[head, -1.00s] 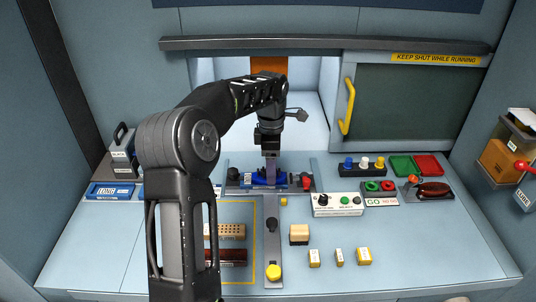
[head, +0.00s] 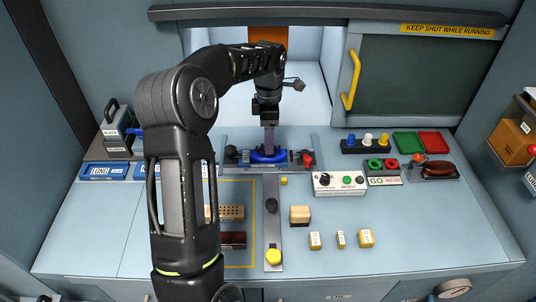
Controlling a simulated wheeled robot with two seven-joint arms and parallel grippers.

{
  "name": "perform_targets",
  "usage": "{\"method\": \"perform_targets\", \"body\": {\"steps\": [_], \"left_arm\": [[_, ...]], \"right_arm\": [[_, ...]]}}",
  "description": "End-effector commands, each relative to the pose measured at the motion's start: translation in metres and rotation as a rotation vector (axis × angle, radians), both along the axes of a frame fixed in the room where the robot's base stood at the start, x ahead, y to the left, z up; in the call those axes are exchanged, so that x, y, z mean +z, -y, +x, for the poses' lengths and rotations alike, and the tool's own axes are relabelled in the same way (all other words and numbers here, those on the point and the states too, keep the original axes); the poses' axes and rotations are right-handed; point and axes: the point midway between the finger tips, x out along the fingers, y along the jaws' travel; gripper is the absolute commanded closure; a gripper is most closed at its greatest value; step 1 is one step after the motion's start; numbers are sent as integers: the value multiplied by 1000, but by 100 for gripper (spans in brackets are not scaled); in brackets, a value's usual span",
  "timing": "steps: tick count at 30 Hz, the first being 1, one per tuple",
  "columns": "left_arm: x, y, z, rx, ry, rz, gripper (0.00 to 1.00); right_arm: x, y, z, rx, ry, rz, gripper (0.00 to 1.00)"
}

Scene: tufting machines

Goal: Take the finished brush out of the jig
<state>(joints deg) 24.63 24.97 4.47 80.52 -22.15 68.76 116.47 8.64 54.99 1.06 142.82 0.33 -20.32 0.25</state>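The jig (head: 231,156) is a dark fixture at the back middle of the bench, in front of the machine opening. A blue piece (head: 268,157), which looks like the brush, sits in its middle between dark and red end knobs. My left gripper (head: 269,148) points straight down over the jig, its fingers right at the blue piece. The fingers look narrow and close together, but I cannot tell whether they grip it. My arm and wrist hide part of the area. My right gripper is not in view.
A wooden block with holes (head: 231,213) and a dark red brush block (head: 233,240) lie in a yellow-outlined area. A control box (head: 339,183), green tray (head: 408,143) and red tray (head: 434,142) stand right. A blue LONG tray (head: 105,171) is left.

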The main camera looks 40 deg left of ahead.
Motion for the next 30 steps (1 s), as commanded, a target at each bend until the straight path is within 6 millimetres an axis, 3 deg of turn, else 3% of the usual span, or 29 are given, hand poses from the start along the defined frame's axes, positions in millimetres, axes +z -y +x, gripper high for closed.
{"method": "perform_targets", "body": {"steps": [10, 21, 30], "left_arm": [[-6, 1, 0, 0, -2, -1, 29], [-51, 3, 1, 1, -1, 1, 29], [-52, 3, 1, 0, 1, 2, 29]], "right_arm": [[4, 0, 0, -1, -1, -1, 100], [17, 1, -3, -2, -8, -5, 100], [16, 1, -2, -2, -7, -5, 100]]}}
